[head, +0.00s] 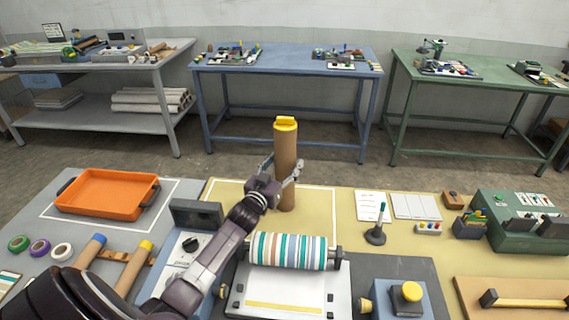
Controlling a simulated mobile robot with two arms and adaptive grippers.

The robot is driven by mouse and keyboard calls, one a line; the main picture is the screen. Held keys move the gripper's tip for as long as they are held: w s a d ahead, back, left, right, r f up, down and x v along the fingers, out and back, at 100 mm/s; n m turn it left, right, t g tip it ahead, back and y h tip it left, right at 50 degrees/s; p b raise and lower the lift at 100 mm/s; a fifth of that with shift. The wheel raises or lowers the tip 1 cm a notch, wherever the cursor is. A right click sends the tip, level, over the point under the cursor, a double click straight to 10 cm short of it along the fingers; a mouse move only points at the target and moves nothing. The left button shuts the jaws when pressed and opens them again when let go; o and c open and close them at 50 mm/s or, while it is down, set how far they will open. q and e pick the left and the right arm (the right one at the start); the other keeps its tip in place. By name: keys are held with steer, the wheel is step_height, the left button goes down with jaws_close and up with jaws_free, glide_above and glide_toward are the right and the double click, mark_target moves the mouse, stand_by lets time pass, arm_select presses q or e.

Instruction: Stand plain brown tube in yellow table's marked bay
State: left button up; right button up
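The plain brown tube (286,190) with a yellow cap on top stands upright at the back of the yellow table (400,240). Its foot shows inside the white-outlined bay (323,187) on that table; whether it bears fully on the surface is hard to tell. My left gripper (285,165) reaches in from the front left. Its fingers lie on either side of the tube, at about mid height, and appear shut on it. My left arm covers part of the bay's left side. My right gripper is not in view.
A roller with a striped sleeve (293,251) stands in front of the bay. A grey control box (197,214) is left of it. A pen holder (376,235) and papers lie to the right. An orange tray (108,193) and two capped tubes are at left.

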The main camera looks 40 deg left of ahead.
arm_select(q)
steer(key=shift+r, duration=0.2)
steer(key=shift+s+d+f, duration=0.1)
steer(key=shift+s+f, duration=0.05)
steer(key=shift+s, duration=0.1)
steer(key=s+d+b, duration=0.1)
steer(key=s+d, duration=0.1)
steer(key=s, duration=0.9)
steer(key=shift+s+b, duration=0.2)
steer(key=shift+b, duration=0.15)
